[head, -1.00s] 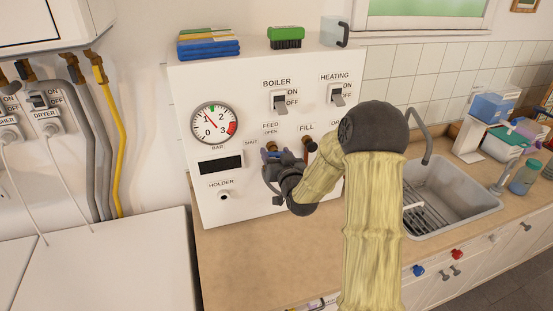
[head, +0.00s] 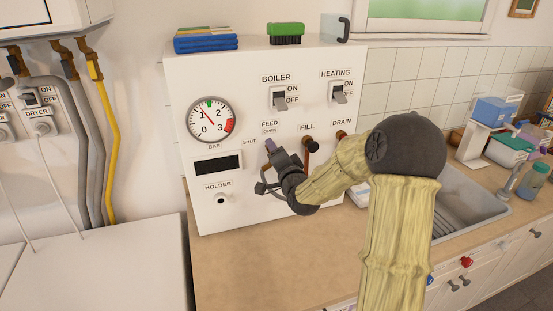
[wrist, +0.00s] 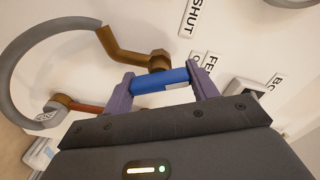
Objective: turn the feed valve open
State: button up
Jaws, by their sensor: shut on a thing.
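The feed valve sits on the white panel below the FEED and OPEN labels. In the wrist view its blue handle (wrist: 162,80) lies between the two purple fingers of my gripper (wrist: 158,84), which is shut on it. The handle points roughly towards the OPEN label, with the SHUT label off to one side. A brass fitting (wrist: 160,60) shows just behind the handle. In the head view my gripper (head: 271,149) is against the panel under the FEED label, and its fingers largely hide the handle.
A grey hose (wrist: 25,60) loops beside my gripper. The pressure gauge (head: 212,119) and holder (head: 221,199) are to the left. The counter (head: 235,265) below is clear.

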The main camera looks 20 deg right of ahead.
jog(key=m, duration=0.5)
jog(key=shift+d+f+b, duration=0.1)
jog(key=shift+f+b, duration=0.05)
jog(key=shift+b, duration=0.2)
jog(key=shift+m, duration=0.3)
jog(key=o, duration=1)
jog(key=shift+s, duration=0.15)
jog(key=s+b, duration=0.6)
jog(key=s, duration=1.1)
jog(key=shift+d+b, duration=0.25)
jog(key=shift+b, duration=0.15)
